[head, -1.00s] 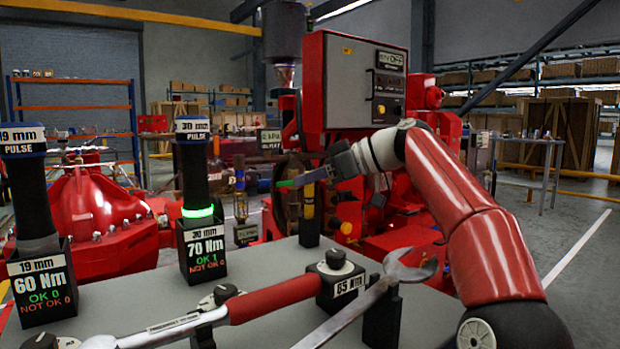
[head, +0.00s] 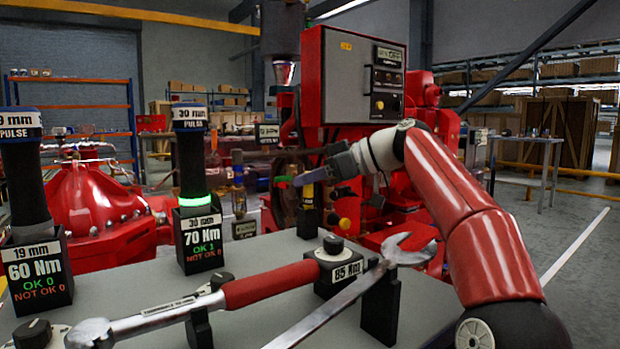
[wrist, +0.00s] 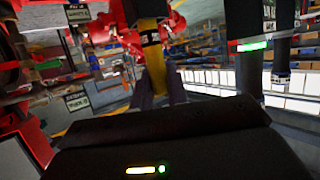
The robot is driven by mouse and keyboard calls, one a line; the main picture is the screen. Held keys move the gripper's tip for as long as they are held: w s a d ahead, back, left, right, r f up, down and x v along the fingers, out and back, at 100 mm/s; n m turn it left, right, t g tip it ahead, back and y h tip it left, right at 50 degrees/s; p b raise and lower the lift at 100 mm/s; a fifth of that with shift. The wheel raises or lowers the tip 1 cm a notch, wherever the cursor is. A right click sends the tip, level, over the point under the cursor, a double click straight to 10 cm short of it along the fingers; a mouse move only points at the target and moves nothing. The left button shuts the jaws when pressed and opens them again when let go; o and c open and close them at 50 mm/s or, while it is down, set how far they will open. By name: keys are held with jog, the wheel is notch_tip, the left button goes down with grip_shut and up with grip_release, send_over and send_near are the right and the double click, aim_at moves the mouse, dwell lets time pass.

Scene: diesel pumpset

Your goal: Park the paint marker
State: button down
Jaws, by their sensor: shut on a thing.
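My gripper (head: 296,181) is at the back edge of the grey table and points left in the head view. It is shut on the paint marker (head: 308,195), a slim yellow stick with dark bands that hangs roughly upright below the fingers. In the wrist view the yellow marker (wrist: 152,62) stands between my fingers (wrist: 158,92). A black upright block (head: 307,222) is directly below the marker in the head view. The marker's lower end meets the black part there. I cannot tell whether it is inside it or just in front.
Two black tool stands, marked 60 Nm (head: 38,268) and 70 Nm (head: 200,238), hold upright tools at left. A red-handled torque wrench (head: 268,285) and a large spanner (head: 345,297) lie across the front. The red pumpset (head: 345,85) stands close behind my gripper.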

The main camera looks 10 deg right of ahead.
jog(key=c, duration=1.3)
grip_release()
jog(key=shift+a, duration=0.1)
